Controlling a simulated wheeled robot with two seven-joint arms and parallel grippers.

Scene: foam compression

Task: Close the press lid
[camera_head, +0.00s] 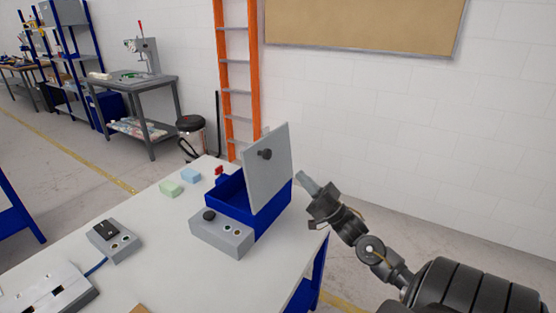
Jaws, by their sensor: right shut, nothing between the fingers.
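The press is a blue box (231,190) with a grey front panel (222,236) that carries a black knob and small buttons. It stands near the right edge of the white table. Its grey press lid (270,176) is open and stands nearly upright on the right side of the box, with a black knob on its face. My right gripper (305,178) is shut and empty, just right of the lid, on its outer side. A small gap shows between the fingertips and the lid. My left gripper is not in view.
A green foam block (171,188) and a blue foam block (190,175) lie left of the press on the table (165,245). A grey control box (112,240) and a grey device (45,290) sit at the left front. An orange ladder (238,75) leans behind.

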